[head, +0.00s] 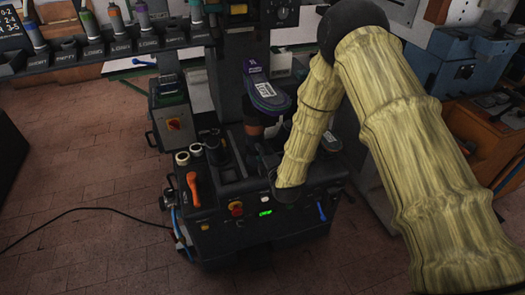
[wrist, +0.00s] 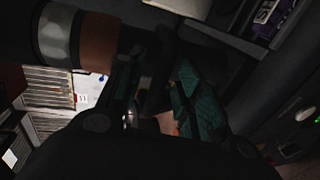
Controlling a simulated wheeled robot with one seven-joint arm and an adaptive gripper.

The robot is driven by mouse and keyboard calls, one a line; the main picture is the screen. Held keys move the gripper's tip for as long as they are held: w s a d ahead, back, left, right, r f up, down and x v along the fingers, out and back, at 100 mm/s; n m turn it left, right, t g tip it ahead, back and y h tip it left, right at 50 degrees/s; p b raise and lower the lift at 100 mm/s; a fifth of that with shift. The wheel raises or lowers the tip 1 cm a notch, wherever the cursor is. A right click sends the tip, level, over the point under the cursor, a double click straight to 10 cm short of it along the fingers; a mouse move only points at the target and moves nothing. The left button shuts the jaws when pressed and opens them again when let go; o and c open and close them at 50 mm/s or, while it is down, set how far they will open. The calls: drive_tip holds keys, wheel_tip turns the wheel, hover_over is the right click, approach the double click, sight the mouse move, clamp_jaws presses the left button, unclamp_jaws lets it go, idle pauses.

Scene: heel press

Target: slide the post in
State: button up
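The press (head: 250,195) stands mid-floor in the head view, with a dark shoe-shaped piece (head: 266,95) bearing a pale label on its upper part. A dark upright with a brown band (head: 254,130) is under that piece. In the wrist view a grey and copper-brown cylinder (wrist: 98,42) lies across the upper left, beside my gripper (wrist: 160,95). My gripper's dark finger and teal-green pads (wrist: 203,105) show there, close to dark parts. Whether a post is between the fingers is too dark to tell. In the head view my gripper is hidden behind my arm and the press.
A labelled rack (head: 95,50) with several coloured posts runs along the upper left. An orange lever (head: 193,188) and pale rings (head: 188,154) are on the press's left. A black cable (head: 90,210) crosses open brick floor. Blue machinery (head: 455,65) and an orange cabinet (head: 495,135) stand right.

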drive_tip(key=shift+w, duration=0.2)
clamp_jaws()
